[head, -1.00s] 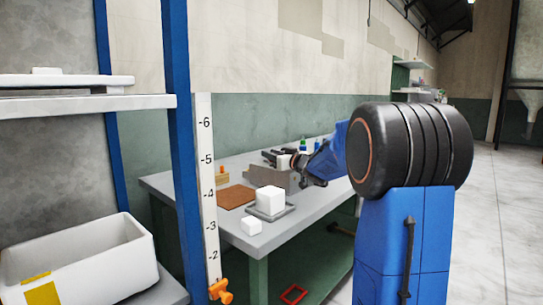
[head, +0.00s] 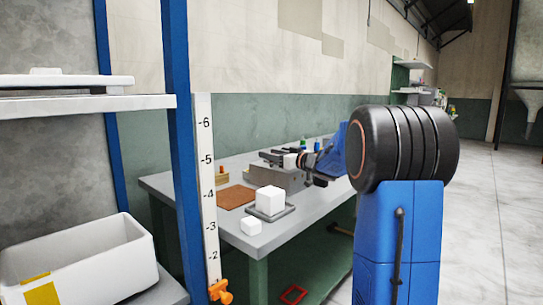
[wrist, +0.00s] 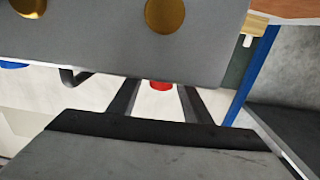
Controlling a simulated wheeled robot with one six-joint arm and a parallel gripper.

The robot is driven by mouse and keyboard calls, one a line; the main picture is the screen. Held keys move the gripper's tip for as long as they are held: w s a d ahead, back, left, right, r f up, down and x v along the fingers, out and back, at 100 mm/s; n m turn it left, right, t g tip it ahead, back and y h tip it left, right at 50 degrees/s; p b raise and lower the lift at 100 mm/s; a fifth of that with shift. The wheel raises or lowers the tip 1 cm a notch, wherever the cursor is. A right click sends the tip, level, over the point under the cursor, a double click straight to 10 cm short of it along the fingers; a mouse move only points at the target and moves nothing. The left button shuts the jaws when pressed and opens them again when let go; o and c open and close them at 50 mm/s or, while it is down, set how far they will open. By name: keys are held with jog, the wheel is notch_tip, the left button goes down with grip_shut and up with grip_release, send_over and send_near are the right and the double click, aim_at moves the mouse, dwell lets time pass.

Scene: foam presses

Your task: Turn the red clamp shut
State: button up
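A small red part (wrist: 160,86), which may be the end of the red clamp, shows in the wrist view just below a grey metal block (wrist: 90,45) with brass discs. The block hides the rest of it. My gripper (wrist: 157,85) has its two dark fingers apart, one on each side of the red part, with gaps visible. Whether the fingertips reach around it I cannot tell. In the head view my gripper (head: 318,172) is at the grey block (head: 275,178) on the table. No red clamp can be made out there.
The grey table (head: 300,218) also holds a brown mat (head: 236,197), a white block (head: 270,200) on a small plate, and a small white cube (head: 251,226). A blue shelf post (head: 180,150) and numbered ruler (head: 206,190) stand at left. A red frame (head: 293,294) lies low beneath.

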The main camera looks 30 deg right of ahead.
notch_tip(320, 180, up, 10)
jog(key=shift+r, duration=0.1)
dwell(0.5)
